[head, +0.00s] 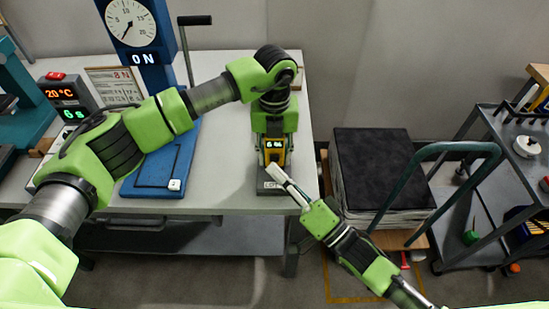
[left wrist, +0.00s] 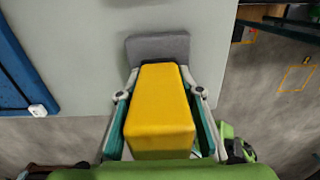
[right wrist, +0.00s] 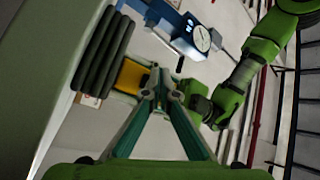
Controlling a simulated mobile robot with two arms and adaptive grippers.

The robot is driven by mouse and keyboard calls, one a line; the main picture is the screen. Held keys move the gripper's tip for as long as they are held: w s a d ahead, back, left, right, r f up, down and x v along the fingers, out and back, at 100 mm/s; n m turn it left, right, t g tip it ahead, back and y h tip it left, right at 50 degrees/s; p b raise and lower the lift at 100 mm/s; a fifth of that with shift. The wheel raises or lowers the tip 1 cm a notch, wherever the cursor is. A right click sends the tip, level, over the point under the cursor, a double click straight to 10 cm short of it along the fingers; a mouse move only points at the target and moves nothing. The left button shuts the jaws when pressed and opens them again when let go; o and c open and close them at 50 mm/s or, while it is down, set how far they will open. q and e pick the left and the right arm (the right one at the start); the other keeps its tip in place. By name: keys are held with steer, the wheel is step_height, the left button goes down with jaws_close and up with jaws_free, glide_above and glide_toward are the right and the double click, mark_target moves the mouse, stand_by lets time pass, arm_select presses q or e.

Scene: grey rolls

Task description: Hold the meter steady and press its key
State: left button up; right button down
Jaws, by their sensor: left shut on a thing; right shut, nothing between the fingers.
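The yellow meter (head: 275,155) stands near the right end of the table, with small lit digits on a dark display. My left gripper (head: 272,142) comes down on it from above and is shut on it. In the left wrist view the fingers lie along both sides of the meter (left wrist: 160,105), with a grey block (left wrist: 158,47) at its far end. My right gripper (head: 273,171) is shut and empty, its tips just in front of the meter. In the right wrist view the meter (right wrist: 131,76) is partly hidden beside the closed fingertips (right wrist: 160,82); I cannot tell if they touch. The key is not visible.
A blue stand (head: 160,165) with a round dial (head: 131,22) and an "ON" sign is left of the meter. A display box (head: 66,98) reads 20°C and 6 s.

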steer(key=shift+s, duration=0.15)
steer(key=shift+s, duration=2.5)
arm_select(q)
steer(key=o, duration=1.4)
steer(key=shift+c, duration=0.2)
step_height(320, 180, up, 12)
steer(key=shift+r, duration=0.1)
